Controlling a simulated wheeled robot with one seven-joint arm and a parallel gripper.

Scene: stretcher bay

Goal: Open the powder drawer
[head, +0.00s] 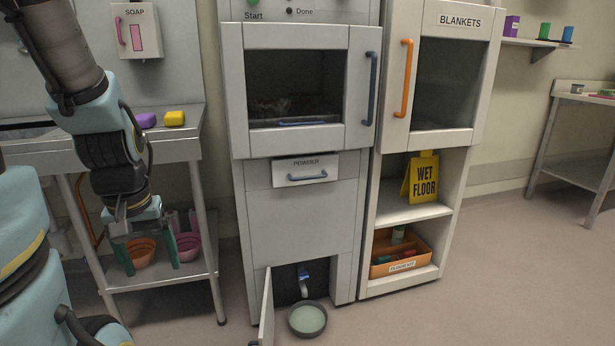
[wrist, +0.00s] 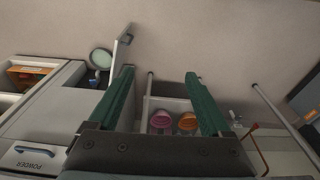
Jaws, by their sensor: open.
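The powder drawer (head: 306,169) is a light grey front with a POWDER label and a blue-grey bar handle (head: 307,177). It sits below the glass door of the middle machine and looks flush with the body, shut. It also shows at the lower left of the wrist view (wrist: 36,158). My gripper (head: 149,262) hangs pointing down at the left, in front of the sink table, well to the left of the drawer. Its two green fingers (wrist: 163,75) are apart with nothing between them, over the lower shelf with bowls.
A low door (head: 267,308) stands open at the machine's foot, beside a bowl (head: 307,319) on the floor under a tap. The sink table (head: 205,160) stands left, the blanket cabinet (head: 440,110) right. The floor in front is otherwise clear.

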